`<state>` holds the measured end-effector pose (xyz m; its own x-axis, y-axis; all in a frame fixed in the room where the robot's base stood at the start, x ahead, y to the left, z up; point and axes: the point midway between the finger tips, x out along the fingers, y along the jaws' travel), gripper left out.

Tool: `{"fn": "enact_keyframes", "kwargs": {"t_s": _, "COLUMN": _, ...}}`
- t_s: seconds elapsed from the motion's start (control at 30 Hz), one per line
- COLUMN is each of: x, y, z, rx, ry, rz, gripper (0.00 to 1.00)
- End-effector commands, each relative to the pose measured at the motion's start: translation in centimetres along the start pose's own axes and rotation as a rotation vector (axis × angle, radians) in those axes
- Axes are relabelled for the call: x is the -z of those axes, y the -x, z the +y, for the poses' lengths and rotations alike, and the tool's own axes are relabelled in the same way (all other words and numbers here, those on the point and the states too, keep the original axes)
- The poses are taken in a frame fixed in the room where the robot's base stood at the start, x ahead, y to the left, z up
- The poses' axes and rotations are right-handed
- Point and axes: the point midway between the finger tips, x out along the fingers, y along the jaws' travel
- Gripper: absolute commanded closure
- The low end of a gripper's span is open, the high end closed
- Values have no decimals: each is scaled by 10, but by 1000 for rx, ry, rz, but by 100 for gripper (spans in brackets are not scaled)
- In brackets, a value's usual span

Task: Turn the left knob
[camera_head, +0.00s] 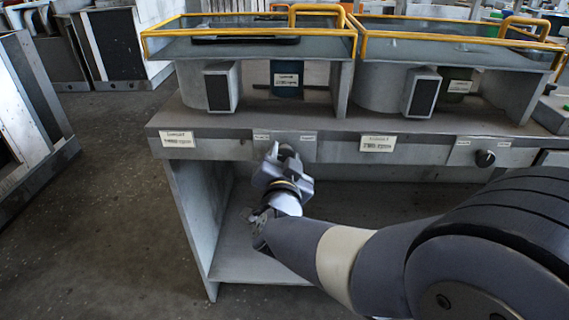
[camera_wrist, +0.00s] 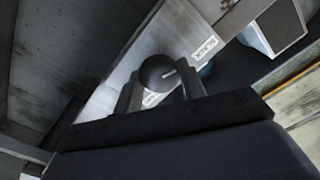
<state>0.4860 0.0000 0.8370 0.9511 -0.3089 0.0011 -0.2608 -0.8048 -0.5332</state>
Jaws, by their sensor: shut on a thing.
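The left knob (camera_wrist: 158,73) is round and dark, with a light pointer line, on the bench's front panel. In the wrist view my gripper (camera_wrist: 160,88) has one finger on each side of the knob and is shut on it. In the head view my gripper (camera_head: 283,165) reaches up to the front panel below the left blower housing, and only a small dark part of the knob (camera_head: 286,150) shows above it. The light pointer line points to the right and slightly up in the wrist view.
The right knob (camera_head: 485,158) is on the same panel (camera_head: 228,150). Two blower housings with yellow-framed tops (camera_head: 250,32) stand on the bench. White labels (camera_head: 378,143) line the panel. Below is an open shelf (camera_head: 240,250). Free floor (camera_head: 110,190) lies to the left.

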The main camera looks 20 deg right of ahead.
Motion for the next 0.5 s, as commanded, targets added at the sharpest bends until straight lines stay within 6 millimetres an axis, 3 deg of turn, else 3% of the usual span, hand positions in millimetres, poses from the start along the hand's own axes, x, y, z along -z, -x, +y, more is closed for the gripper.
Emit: {"fn": "enact_keyframes", "kwargs": {"t_s": 0.5, "x": 0, "y": 0, "z": 0, "rx": -1, "ry": -155, "rz": -1, "gripper": 84}}
